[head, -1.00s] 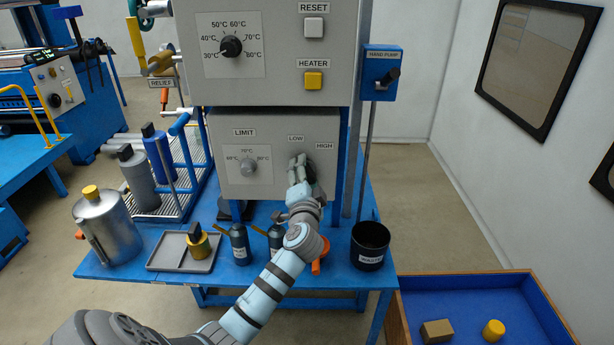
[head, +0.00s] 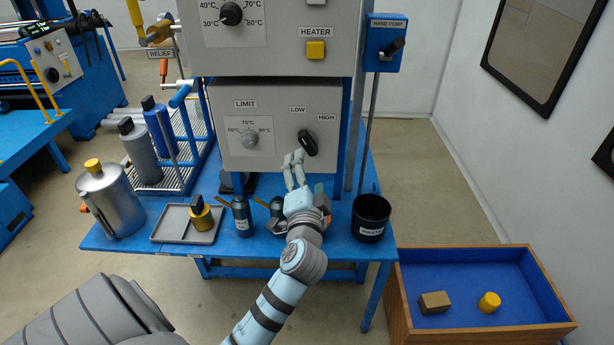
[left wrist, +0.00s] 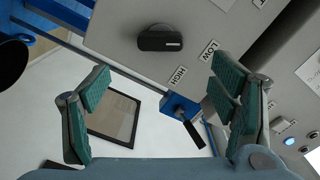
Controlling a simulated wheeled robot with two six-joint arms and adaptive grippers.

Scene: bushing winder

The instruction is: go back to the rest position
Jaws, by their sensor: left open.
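My left gripper (head: 294,162) is open and empty, in front of the lower grey panel (head: 270,100). The knob sits slanted under the LOW and HIGH labels. In the left wrist view the two green-padded fingers (left wrist: 162,82) are spread wide, with nothing between them. The knob (left wrist: 160,40) shows beyond them, clear of both. My right gripper is not in view.
Below my left arm, the blue table (head: 130,237) holds small dark bottles (head: 242,216), a grey tray (head: 165,228), a metal canister (head: 112,205) and a black waste cup (head: 371,217). The hand pump (head: 387,43) is at right. A blue-lined wooden bin (head: 460,270) stands at lower right.

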